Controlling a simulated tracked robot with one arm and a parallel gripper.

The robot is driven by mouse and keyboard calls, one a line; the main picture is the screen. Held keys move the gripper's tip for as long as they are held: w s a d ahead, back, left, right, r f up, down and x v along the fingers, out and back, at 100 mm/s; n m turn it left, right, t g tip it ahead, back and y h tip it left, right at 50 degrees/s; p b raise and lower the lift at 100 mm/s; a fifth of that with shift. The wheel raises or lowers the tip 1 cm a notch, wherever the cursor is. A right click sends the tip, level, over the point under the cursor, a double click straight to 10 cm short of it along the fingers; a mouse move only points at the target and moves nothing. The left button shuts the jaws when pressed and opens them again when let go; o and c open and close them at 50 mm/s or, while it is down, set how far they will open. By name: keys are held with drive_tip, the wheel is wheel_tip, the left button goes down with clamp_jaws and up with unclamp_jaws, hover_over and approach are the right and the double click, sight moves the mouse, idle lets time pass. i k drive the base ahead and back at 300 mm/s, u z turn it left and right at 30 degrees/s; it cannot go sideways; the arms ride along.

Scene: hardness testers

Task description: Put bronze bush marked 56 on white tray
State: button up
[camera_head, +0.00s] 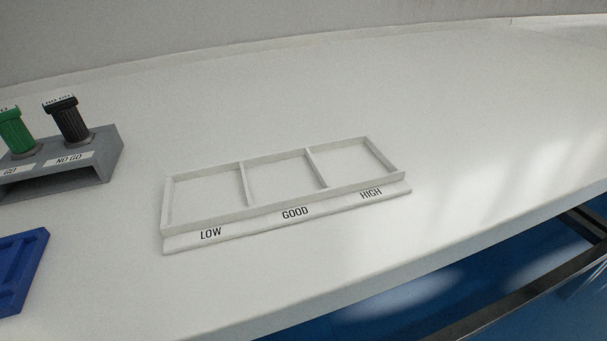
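A white tray (300,211) lies on the white table in the middle of the view. It has three side-by-side compartments, labelled LOW, GOOD and HIGH from left to right along its front lip. All three compartments are empty. No bronze bush is in view. My gripper is not in view, so I cannot see whether it holds anything.
A grey stand (97,158) at the left holds a green-handled gauge (15,132) marked GO and a black-handled gauge (70,120) marked NO GO. A blue tray (22,268) is cut off at the lower left. The table (480,110) is clear behind and right of the white tray.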

sight(282, 182)
drive_tip(key=u, duration=0.05)
drive_tip(key=k, duration=0.55)
drive_tip(key=u, duration=0.35)
drive_tip(key=i, duration=1.55)
drive_tip(key=z, duration=0.35)
